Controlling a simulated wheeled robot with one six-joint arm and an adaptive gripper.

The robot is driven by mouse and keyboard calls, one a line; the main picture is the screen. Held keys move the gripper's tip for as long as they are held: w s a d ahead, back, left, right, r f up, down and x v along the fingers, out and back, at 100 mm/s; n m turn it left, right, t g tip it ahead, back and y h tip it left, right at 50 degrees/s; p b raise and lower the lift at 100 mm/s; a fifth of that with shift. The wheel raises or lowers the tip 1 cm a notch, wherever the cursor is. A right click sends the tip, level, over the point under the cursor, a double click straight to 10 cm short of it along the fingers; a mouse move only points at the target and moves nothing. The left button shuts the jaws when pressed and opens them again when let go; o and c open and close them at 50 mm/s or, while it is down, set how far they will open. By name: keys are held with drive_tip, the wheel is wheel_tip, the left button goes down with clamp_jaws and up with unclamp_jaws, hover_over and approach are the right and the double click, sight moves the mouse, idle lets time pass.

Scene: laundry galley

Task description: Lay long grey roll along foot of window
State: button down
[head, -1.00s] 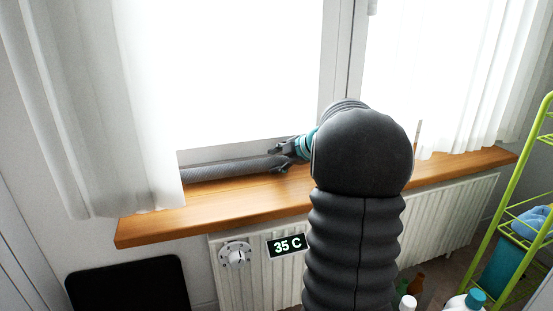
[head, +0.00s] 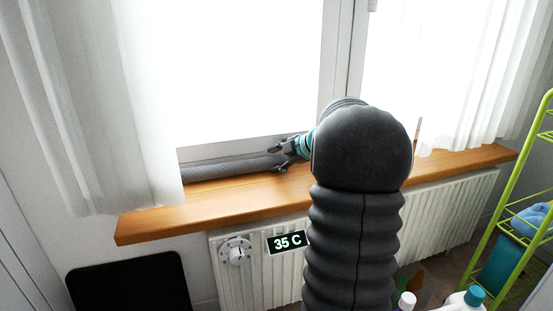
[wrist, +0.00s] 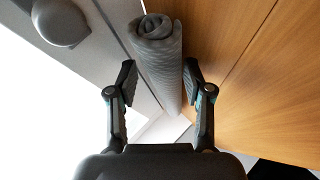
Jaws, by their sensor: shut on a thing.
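The long grey roll (head: 228,170) lies lengthwise on the wooden sill (head: 215,206), close along the foot of the window frame (head: 225,150). Its left end is hidden behind the left curtain. My gripper (head: 281,157) is at the roll's visible right part, with its jaws shut on it. In the wrist view the roll (wrist: 160,55) passes between the two fingers of my gripper (wrist: 160,82), and its spiral end faces the camera. There it runs along the seam between the grey frame and the wood. My arm hides part of the sill's middle.
White curtains hang at the left (head: 95,120) and right (head: 470,80). A thin upright stick (head: 418,133) stands on the sill right of my arm. Below are a radiator (head: 450,225) and several bottles. A green rack (head: 515,185) stands at the right.

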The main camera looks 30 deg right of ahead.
drive_tip(key=shift+c, duration=1.9)
unclamp_jaws()
drive_tip(key=shift+o, duration=0.4)
drive_tip(key=shift+f, duration=0.1)
drive_tip(key=shift+o, duration=1)
drive_tip(key=v, duration=1.4)
